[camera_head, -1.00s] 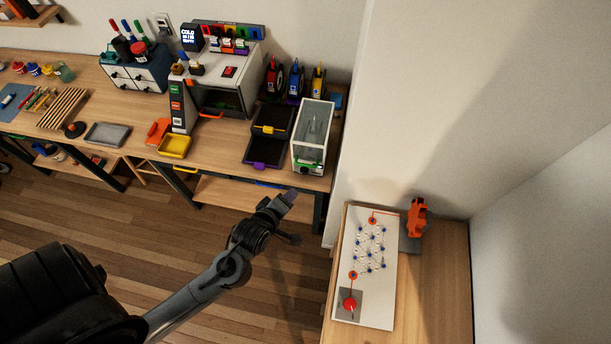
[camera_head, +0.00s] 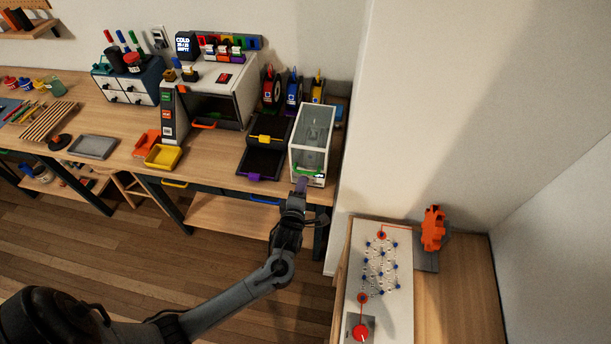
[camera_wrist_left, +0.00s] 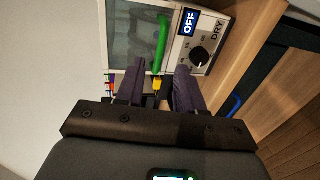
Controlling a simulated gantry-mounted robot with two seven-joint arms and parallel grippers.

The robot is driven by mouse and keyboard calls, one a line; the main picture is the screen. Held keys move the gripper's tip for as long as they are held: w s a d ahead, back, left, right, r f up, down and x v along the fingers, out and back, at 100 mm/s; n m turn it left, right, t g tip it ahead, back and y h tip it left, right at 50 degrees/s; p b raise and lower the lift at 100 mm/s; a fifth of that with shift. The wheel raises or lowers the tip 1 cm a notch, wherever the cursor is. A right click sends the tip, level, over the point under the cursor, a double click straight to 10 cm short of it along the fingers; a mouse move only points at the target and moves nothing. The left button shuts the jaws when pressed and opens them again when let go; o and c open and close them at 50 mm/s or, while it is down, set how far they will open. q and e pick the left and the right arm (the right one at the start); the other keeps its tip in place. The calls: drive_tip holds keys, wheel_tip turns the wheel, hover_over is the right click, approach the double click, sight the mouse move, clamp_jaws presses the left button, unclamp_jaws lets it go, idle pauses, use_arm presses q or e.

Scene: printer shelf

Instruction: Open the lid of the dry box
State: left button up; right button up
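The dry box (camera_head: 299,148) is a white-framed box with a clear lid (camera_head: 316,124), standing at the right end of the workbench. The lid looks shut. A green handle (camera_head: 309,175) sits at its front edge. In the left wrist view the handle (camera_wrist_left: 162,43) shows as an upright green bar beside a dial panel (camera_wrist_left: 201,42) reading OFF and DRY. My left gripper (camera_head: 301,186) is just in front of the handle. In the left wrist view its two purple fingers (camera_wrist_left: 160,75) are apart, with the handle lined up with the gap; contact cannot be told. My right gripper is not in view.
A printer-like machine (camera_head: 232,92) is further left. A wall is close on the right. A side table with a white board (camera_head: 379,275) stands front right.

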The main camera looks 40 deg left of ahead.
use_arm(q)
drive_tip(key=x, duration=0.6)
drive_tip(key=shift+w+a+f, duration=0.1)
drive_tip(key=shift+w, duration=0.1)
clamp_jaws()
